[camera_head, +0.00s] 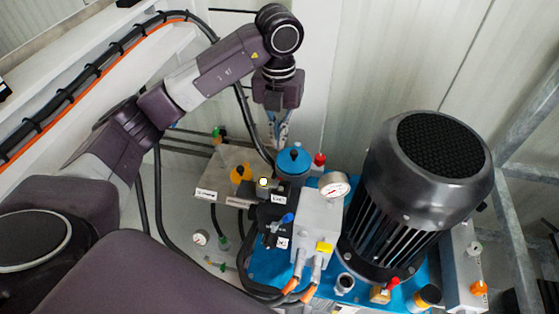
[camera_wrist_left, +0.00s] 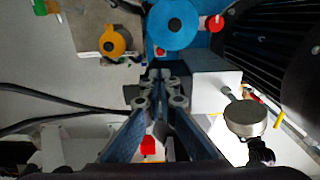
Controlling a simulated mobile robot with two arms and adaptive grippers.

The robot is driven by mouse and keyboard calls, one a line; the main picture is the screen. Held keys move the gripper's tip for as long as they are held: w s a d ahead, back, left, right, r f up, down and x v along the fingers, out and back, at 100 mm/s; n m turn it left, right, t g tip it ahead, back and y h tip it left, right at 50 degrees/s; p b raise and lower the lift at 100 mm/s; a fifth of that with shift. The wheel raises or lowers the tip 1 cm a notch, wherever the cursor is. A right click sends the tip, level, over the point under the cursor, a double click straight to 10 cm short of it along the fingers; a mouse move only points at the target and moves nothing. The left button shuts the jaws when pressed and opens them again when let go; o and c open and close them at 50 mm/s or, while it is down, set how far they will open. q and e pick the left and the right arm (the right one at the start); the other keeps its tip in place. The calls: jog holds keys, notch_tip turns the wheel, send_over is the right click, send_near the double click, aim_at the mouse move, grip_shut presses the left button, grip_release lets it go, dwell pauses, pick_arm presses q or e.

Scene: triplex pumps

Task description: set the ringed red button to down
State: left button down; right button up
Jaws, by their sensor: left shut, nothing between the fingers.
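My left gripper (camera_head: 278,138) is shut and empty, pointing down just behind the round blue cap (camera_head: 293,160). Its fingers also show in the left wrist view (camera_wrist_left: 160,80), closed together. A small pale round spot with a dark outline (camera_head: 263,182) sits at the dark valve block, left of and below the blue cap. I cannot make out a red button there. A red cap (camera_head: 319,159) stands right of the blue cap; it also shows in the left wrist view (camera_wrist_left: 215,23). A red block (camera_wrist_left: 148,145) shows between the fingers there. My right gripper is not in view.
A pressure gauge (camera_head: 334,185) and grey block (camera_head: 317,225) stand close on the right, before a large black motor (camera_head: 428,185). A yellow-orange round part (camera_head: 240,173) is left. Black hoses run around the pump. A pale wall is behind.

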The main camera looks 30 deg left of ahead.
aim_at(279, 175)
pick_arm(q)
jog(key=f, duration=0.4)
jog(key=f+b, duration=0.1)
jog(key=f, duration=0.3)
jog(key=f+b, duration=0.1)
jog(key=f, duration=0.3)
jog(key=shift+s+d+f, duration=0.1)
jog(key=shift+s+f, duration=0.05)
jog(key=shift+s, duration=0.1)
jog(key=shift+f, duration=0.7)
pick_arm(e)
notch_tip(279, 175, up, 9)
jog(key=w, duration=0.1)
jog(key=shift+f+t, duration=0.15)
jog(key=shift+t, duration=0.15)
